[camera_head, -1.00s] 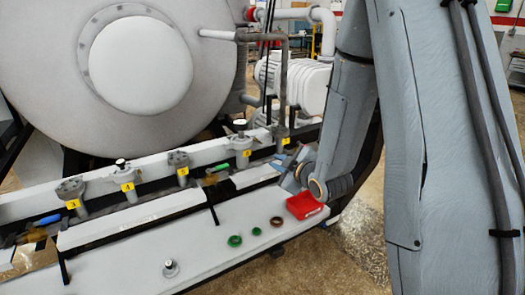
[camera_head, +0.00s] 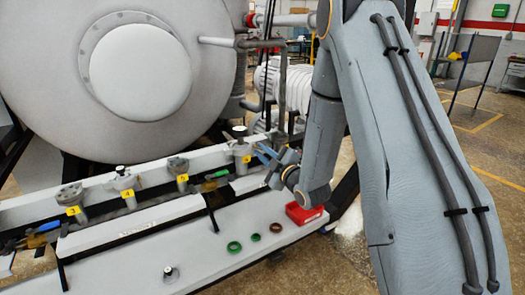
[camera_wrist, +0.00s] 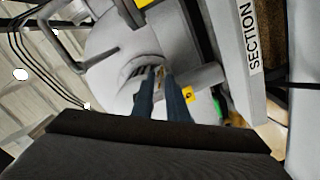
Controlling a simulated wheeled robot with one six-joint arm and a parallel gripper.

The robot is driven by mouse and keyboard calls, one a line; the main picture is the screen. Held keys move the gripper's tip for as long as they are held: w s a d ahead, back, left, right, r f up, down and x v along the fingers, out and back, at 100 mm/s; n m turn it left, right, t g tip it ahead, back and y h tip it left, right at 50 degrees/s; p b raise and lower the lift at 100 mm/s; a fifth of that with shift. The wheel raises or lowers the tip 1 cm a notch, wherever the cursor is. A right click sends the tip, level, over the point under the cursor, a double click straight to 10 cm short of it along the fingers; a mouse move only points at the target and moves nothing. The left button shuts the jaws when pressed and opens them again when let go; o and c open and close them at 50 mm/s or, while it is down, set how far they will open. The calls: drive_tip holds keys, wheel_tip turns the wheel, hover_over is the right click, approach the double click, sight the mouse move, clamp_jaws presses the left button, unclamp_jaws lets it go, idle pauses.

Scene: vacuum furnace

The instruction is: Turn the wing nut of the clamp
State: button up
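My gripper (camera_head: 262,157) shows in the head view with two blue-grey fingers pointing left, just right of the rightmost flanged fitting (camera_head: 242,150) on the rail. In the wrist view my gripper (camera_wrist: 158,75) has its fingers apart by a narrow gap, with nothing visibly held. Beyond the fingertips is a grey fitting with a yellow number tag (camera_wrist: 188,94). Other grey fittings with yellow tags stand along the rail to the left, one of them a flange (camera_head: 178,165). I cannot make out the clamp's wing nut in either view.
The white bench (camera_head: 185,255) carries a red bin (camera_head: 304,214), a green ring (camera_head: 234,247), brown ring (camera_head: 276,227) and small metal part (camera_head: 168,273). A green-handled valve (camera_head: 215,175) sits by the fitting.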

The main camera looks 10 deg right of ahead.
drive_tip(key=shift+w, duration=0.2)
drive_tip(key=shift+c, duration=0.2)
clamp_jaws()
drive_tip(key=shift+m, duration=0.4)
drive_tip(key=shift+m+b, duration=0.85)
drive_tip(key=shift+m, duration=4.15)
